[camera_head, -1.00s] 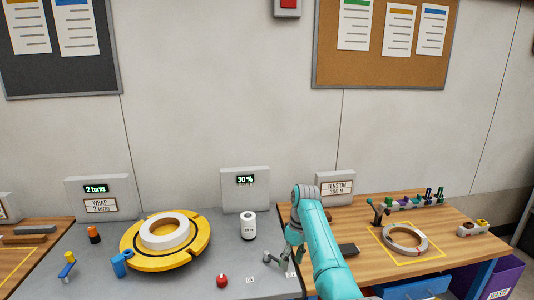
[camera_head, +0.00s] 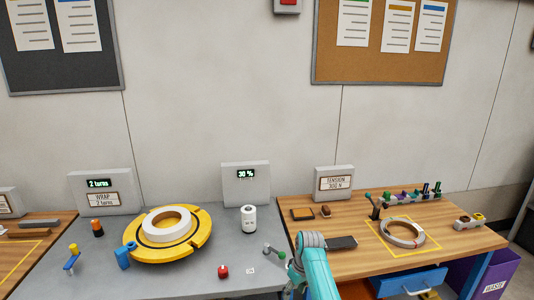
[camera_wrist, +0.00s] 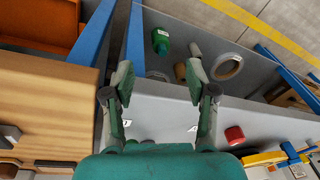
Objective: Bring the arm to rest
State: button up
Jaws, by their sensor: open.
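My teal arm (camera_head: 312,268) is folded low at the bottom middle of the head view, in front of the gap between the grey bench and the wooden bench. My gripper (camera_wrist: 158,75) shows in the wrist view with its two fingers spread and nothing between them. The fingers point out past the front edge of the grey bench. In the head view the gripper is hidden or out of frame.
The yellow turntable (camera_head: 140,252) bears a white coil (camera_head: 167,224) on the grey bench. A red button (camera_head: 223,271) and a white canister (camera_head: 248,219) stand near it. A strap coil (camera_head: 404,234) lies on the wooden bench. A blue drawer (camera_head: 408,281) stands open below.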

jog(key=s+d+f+m+t, duration=0.1)
jog(key=s+d+f+t, duration=0.1)
jog(key=s+f, duration=0.6)
jog(key=s+d+f+m+t, duration=0.15)
jog(key=s+f, duration=0.35)
jog(key=f, duration=0.6)
jog(key=s+d+f+m+t+h, duration=0.1)
jog(key=s+d+f+t, duration=0.1)
jog(key=s, duration=0.9)
jog(key=s+d+f+m+t, duration=0.1)
jog(key=s+t, duration=0.1)
jog(key=s, duration=0.9)
jog(key=s+d+r+t, duration=0.15)
jog(key=s+r, duration=0.35)
jog(key=s, duration=0.5)
jog(key=s+r+t, duration=0.1)
jog(key=s+r, duration=0.5)
jog(key=r, duration=0.3)
jog(key=s+r+m+t, duration=0.1)
jog(key=s+r+t, duration=0.1)
jog(key=s+r, duration=0.4)
jog(key=s+d+r+m+t, duration=0.1)
jog(key=s+r, duration=0.5)
jog(key=r, duration=0.8)
jog(key=shift+s+t+h, duration=0.4)
jog(key=shift+t, duration=0.3)
jog(key=shift+d, duration=0.1)
